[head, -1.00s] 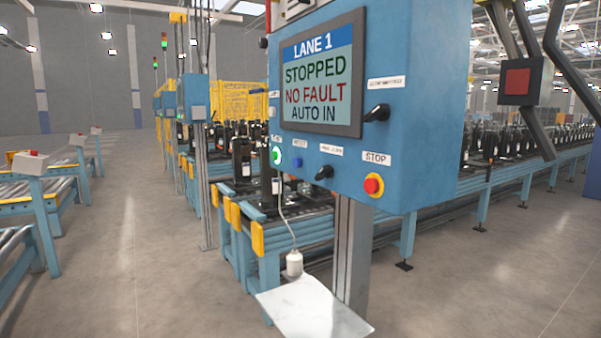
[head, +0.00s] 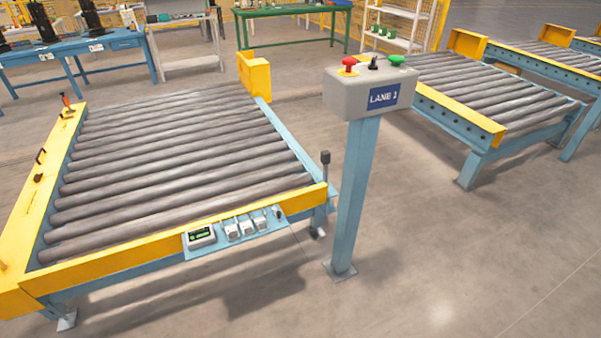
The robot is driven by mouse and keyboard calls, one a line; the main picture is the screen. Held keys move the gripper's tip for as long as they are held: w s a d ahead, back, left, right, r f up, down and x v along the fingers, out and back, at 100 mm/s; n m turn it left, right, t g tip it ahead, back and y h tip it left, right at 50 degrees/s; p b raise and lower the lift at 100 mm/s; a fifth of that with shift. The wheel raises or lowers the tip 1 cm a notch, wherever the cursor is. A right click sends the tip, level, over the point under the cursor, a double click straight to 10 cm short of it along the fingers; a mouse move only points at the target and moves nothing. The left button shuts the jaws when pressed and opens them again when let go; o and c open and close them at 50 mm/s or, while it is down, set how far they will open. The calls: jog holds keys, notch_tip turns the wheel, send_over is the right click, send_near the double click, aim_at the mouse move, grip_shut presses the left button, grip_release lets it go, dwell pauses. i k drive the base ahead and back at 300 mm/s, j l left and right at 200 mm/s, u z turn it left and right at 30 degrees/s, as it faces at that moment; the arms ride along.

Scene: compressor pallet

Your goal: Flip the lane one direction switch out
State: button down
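A grey control box (head: 370,95) stands on a blue post (head: 354,195) in the middle of the head view. Its blue label (head: 384,97) appears to read LANE 1, though the last character is slightly blurred. On its top are a red button (head: 349,65) on a yellow base, a small black switch (head: 374,62) in the middle, and a green button (head: 397,60) on the right. The black switch's position is too small to tell. My gripper is not in view.
A roller conveyor (head: 170,160) with yellow rails fills the left, a small display unit (head: 201,236) on its front edge. More roller conveyors (head: 490,88) stand at the right. A green table (head: 292,11) and a blue table (head: 70,45) are behind. The floor in front right is clear.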

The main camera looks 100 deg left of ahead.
aim_at(372, 66)
jog(key=u, duration=4.2)
jog(key=z, duration=1.55)
jog(key=i+l+z, duration=0.25)
jog(key=i, duration=0.5)
jog(key=j, duration=0.1)
